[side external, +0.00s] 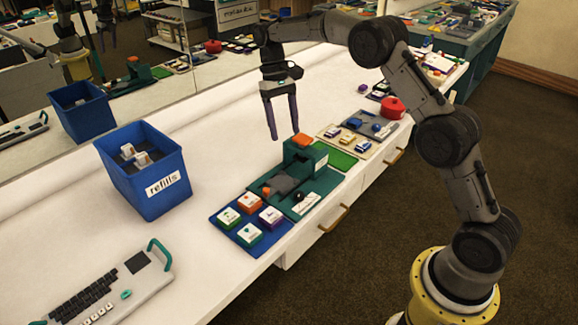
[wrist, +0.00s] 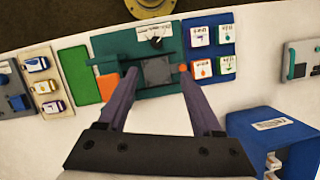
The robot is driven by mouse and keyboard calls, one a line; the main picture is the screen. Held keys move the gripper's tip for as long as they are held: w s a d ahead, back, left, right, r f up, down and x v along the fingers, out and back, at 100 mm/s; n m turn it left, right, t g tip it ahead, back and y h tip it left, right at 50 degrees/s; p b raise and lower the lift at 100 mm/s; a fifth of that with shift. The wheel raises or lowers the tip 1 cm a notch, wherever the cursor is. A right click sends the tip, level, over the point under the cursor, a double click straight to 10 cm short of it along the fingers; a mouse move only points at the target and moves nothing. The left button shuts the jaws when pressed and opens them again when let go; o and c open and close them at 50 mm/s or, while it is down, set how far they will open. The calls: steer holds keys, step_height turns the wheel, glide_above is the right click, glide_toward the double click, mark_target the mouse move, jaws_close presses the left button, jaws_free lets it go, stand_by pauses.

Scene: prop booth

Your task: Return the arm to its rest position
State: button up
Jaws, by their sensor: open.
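My gripper (side external: 283,118) hangs above the white counter, fingers pointing down, apart and empty. In the wrist view my gripper (wrist: 162,97) shows two purple fingers spread over the teal device (wrist: 178,33) with a grey square plate (wrist: 157,71). In the side view the teal device (side external: 327,182) lies below and to the right of the fingertips, and they appear clear of it. My arm arches up from its yellow base at the right.
A blue refills bin (side external: 150,200) with white blocks inside stands left. A blue tray (side external: 240,238) holds several white-topped cartridges. A keyboard device (side external: 105,290) lies at front left. A green mat (side external: 337,157), more trays and a red pot (side external: 393,108) lie further back.

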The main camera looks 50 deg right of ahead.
steer(key=s+a+r+n+t, duration=0.1)
steer(key=s+a+r+t, duration=0.1)
steer(key=s+r, duration=0.65)
steer(key=s+a+r+t, duration=0.2)
steer(key=s+r, duration=0.5)
steer(key=r, duration=0.3)
steer(key=s+a+n+t, duration=0.1)
steer(key=s+t, duration=0.2)
steer(key=s, duration=0.8)
steer(key=s+f+n+t+h, duration=0.1)
steer(key=s+f, duration=0.5)
steer(key=f, duration=0.3)
steer(key=shift+s+f+t, duration=0.35)
steer(key=shift+t, duration=0.05)
steer(key=shift+a, duration=0.1)
